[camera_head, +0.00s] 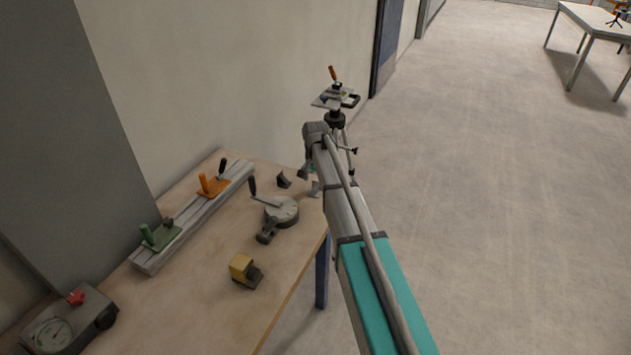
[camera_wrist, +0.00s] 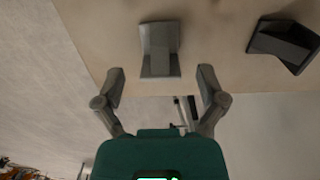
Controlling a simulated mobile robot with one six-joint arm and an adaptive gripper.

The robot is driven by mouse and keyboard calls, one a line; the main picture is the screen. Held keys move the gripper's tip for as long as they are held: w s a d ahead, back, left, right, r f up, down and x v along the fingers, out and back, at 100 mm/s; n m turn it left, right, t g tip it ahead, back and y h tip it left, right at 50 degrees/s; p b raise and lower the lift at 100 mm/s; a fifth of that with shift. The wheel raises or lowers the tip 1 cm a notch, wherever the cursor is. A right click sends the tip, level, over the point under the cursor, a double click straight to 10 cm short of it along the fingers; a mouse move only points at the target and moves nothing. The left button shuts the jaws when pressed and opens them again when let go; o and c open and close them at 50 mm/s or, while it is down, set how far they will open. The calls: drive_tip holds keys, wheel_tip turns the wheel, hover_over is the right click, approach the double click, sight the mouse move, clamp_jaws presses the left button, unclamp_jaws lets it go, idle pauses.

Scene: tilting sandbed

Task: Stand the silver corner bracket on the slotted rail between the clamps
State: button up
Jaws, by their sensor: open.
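The silver corner bracket (camera_wrist: 160,42) lies on the wooden table near its edge, just ahead of my gripper (camera_wrist: 161,72) in the wrist view. The gripper is open, one finger to each side of the bracket's near end, with gaps on both sides. In the head view the bracket (camera_head: 315,189) shows beside my gripper (camera_head: 306,172), which my arm partly hides. The slotted rail (camera_head: 183,222) lies along the wall side of the table. A green clamp (camera_head: 160,236) and an orange clamp (camera_head: 212,185) sit on it, with bare rail between them.
A dark bracket (camera_head: 284,180) lies close to the silver one; it also shows in the wrist view (camera_wrist: 283,43). A round grey device with a handle (camera_head: 283,211), a yellow-and-black block (camera_head: 243,270) and a dial gauge (camera_head: 55,332) stand on the table. A tripod (camera_head: 337,118) stands beyond.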

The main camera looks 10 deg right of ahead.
sight(316, 186)
wheel_tip(316, 186, up, 10)
drive_tip(key=p, duration=0.9)
idle(0.6)
drive_tip(key=s+n, duration=0.7)
drive_tip(key=s, duration=2.2)
